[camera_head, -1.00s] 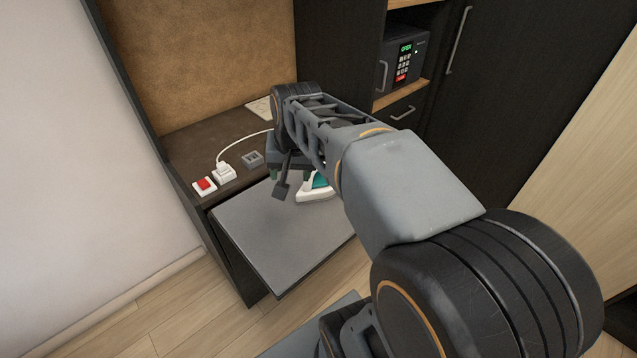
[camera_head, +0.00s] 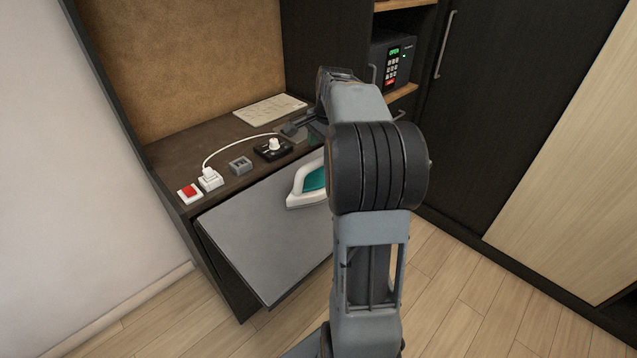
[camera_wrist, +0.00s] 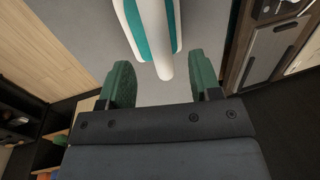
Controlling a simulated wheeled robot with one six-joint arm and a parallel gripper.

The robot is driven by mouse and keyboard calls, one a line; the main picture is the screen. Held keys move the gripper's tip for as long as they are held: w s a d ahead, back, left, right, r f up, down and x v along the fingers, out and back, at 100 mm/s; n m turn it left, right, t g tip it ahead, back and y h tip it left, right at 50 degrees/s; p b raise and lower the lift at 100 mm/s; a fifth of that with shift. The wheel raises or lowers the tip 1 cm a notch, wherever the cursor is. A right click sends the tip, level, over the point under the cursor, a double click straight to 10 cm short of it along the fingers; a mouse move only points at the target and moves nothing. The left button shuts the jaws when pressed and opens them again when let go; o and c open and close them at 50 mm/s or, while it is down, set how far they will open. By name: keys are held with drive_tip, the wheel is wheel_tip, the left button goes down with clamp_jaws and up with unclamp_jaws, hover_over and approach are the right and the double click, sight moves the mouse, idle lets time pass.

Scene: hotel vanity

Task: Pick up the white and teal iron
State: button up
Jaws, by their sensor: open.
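The white and teal iron (camera_head: 305,186) rests on the grey fold-out panel (camera_head: 255,235). My arm hides its right part in the head view. In the wrist view the iron (camera_wrist: 145,28) is at the top centre, with its narrow white end reaching down between the green fingertips. My gripper (camera_wrist: 163,76) is open, and gaps show between that end and both fingers. I cannot tell the depth between them. In the head view my gripper is mostly hidden behind my arm, near the back edge of the panel.
On the dark shelf stand a red switch (camera_head: 189,192), a white plug (camera_head: 209,179) with a cord, a grey socket block (camera_head: 240,165) and a black box with a white knob (camera_head: 272,149). A paper (camera_head: 268,109) lies behind. A safe (camera_head: 392,62) sits in the cabinet.

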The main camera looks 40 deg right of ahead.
sight(319, 159)
drive_tip(key=shift+w+a+f, duration=0.1)
drive_tip(key=shift+w+f, duration=0.1)
drive_tip(key=shift+f, duration=0.85)
drive_tip(key=shift+w+a+f, duration=0.1)
drive_tip(key=shift+w+f, duration=0.05)
drive_tip(key=shift+f, duration=0.9)
drive_tip(key=shift+w+f, duration=0.2)
drive_tip(key=shift+f, duration=0.85)
drive_tip(key=shift+c, duration=0.5)
clamp_jaws()
drive_tip(key=shift+r, duration=0.15)
